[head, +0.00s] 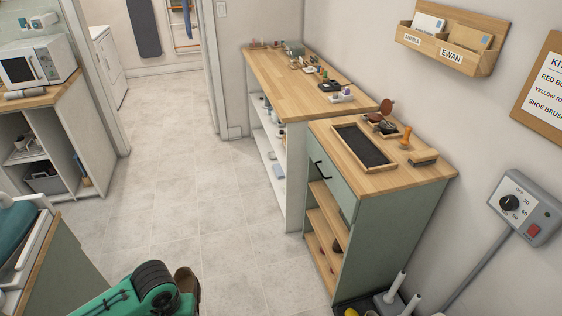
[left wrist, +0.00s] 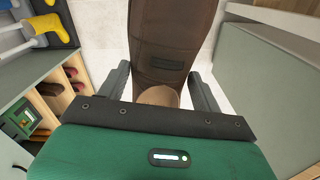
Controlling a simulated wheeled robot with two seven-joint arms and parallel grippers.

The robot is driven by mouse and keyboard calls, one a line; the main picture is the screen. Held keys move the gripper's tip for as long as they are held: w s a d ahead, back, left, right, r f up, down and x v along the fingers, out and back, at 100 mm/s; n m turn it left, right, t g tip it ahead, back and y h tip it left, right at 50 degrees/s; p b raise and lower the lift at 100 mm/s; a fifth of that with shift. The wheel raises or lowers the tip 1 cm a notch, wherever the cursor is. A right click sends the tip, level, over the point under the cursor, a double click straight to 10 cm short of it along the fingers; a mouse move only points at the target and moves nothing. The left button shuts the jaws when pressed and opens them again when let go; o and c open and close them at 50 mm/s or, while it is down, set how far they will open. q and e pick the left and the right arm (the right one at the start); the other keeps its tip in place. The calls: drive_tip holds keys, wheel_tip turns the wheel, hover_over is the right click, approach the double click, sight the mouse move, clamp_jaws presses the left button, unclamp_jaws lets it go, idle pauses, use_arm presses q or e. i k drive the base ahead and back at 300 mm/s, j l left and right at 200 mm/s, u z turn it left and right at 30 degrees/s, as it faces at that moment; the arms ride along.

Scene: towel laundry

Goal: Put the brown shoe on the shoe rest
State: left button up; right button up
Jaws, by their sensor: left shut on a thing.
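The brown shoe (left wrist: 165,40) is dark brown and fills the top middle of the left wrist view. It sits between the two dark fingers of my left gripper (left wrist: 162,85), which is shut on it. In the head view only a brown piece of the shoe (head: 188,283) shows beside my green left arm at the bottom, above the floor and away from the cabinet. A black mat in a wooden frame (head: 364,146) lies on the green cabinet top; it looks like the shoe rest, and it is empty. My right gripper is not seen.
Shoe polish tins (head: 383,122) and a brush (head: 424,159) lie beside the mat. The green cabinet (head: 385,225) has open shelves holding shoes. A boot rack with white pegs (head: 392,288) stands on the floor at its right. The floor (head: 215,225) left of the cabinet is clear.

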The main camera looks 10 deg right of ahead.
sight(361, 146)
drive_tip(key=i+j+z, duration=0.2)
drive_tip(key=z, duration=0.2)
drive_tip(key=i+j+z, duration=0.45)
drive_tip(key=j+z, duration=0.15)
drive_tip(key=z, duration=0.15)
drive_tip(key=i+j+z, duration=0.1)
drive_tip(key=j+z, duration=0.3)
